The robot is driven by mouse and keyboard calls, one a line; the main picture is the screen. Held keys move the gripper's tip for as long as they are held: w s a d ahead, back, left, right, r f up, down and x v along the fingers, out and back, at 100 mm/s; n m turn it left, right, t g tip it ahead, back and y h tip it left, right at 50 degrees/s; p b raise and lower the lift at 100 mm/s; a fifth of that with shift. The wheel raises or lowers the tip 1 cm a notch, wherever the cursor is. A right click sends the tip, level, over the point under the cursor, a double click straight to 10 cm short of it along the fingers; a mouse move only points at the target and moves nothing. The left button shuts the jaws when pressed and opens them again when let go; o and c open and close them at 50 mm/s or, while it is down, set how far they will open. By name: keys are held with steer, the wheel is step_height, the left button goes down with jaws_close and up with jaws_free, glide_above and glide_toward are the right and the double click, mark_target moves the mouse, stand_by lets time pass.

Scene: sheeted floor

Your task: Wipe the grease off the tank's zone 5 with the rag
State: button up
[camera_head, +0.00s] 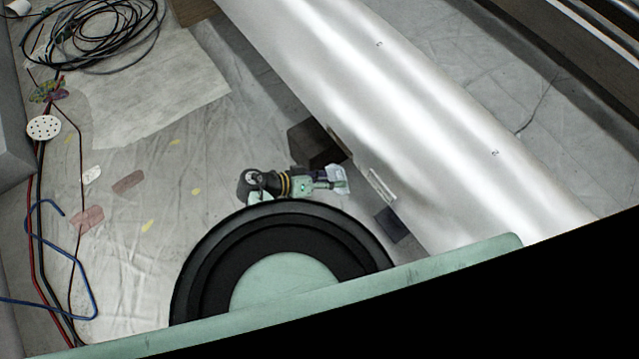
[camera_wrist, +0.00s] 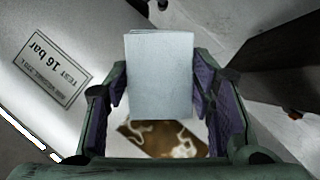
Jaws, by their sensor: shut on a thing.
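The tank (camera_head: 440,120) is a long silvery cylinder running diagonally across the head view. Small marks show on it, one like a 2, but I cannot make out a zone 5. My gripper (camera_head: 328,182) is beside the tank's lower left side. In the wrist view my gripper (camera_wrist: 158,95) has its purple-padded fingers shut on a pale grey folded rag (camera_wrist: 160,60). The rag also shows as a small pale piece in the head view (camera_head: 340,174). A brown patch with white squiggles (camera_wrist: 148,140) lies behind the rag, partly hidden. I cannot tell if it is grease.
A label reading 16 bar (camera_wrist: 52,65) is upside down in the wrist view. A dark block (camera_head: 310,143) stands by the tank. Coiled black cable (camera_head: 100,35), a perforated disc (camera_head: 43,128) and blue and red lines lie at left.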

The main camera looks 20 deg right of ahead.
steer(key=s+a+r+t+h, duration=0.1)
steer(key=s+a+r+h, duration=0.1)
steer(key=a+r+h, duration=0.15)
steer(key=shift+w+d+r+p, duration=0.15)
steer(key=shift+w+d, duration=0.25)
steer(key=shift+d, duration=0.5)
steer(key=shift+w+d+r+p, duration=0.1)
steer(key=shift+w+d+r, duration=0.25)
steer(key=shift+d, duration=0.55)
steer(key=shift+w+d+r+p, duration=0.15)
steer(key=shift+w+d, duration=0.25)
steer(key=shift+d, duration=0.5)
steer(key=shift+w+d+r, duration=0.1)
steer(key=shift+w+d, duration=0.1)
steer(key=shift+d, duration=0.25)
steer(key=shift+w+d+r, duration=0.1)
steer(key=shift+w+d, duration=0.05)
steer(key=shift+d, duration=0.25)
steer(key=shift+w+a+f+b, duration=0.1)
steer(key=shift+w+a+b, duration=0.2)
steer(key=shift+w+b, duration=0.3)
steer(key=shift+w+a+f+b, duration=0.1)
steer(key=shift+w+a+b, duration=0.15)
steer(key=shift+w+b, duration=0.3)
steer(key=w+a+b, duration=0.3)
steer(key=w+b, duration=0.5)
steer(key=w, duration=0.2)
steer(key=shift+w+a+r, duration=0.2)
steer(key=shift+w+a, duration=0.05)
steer(key=shift+a, duration=0.05)
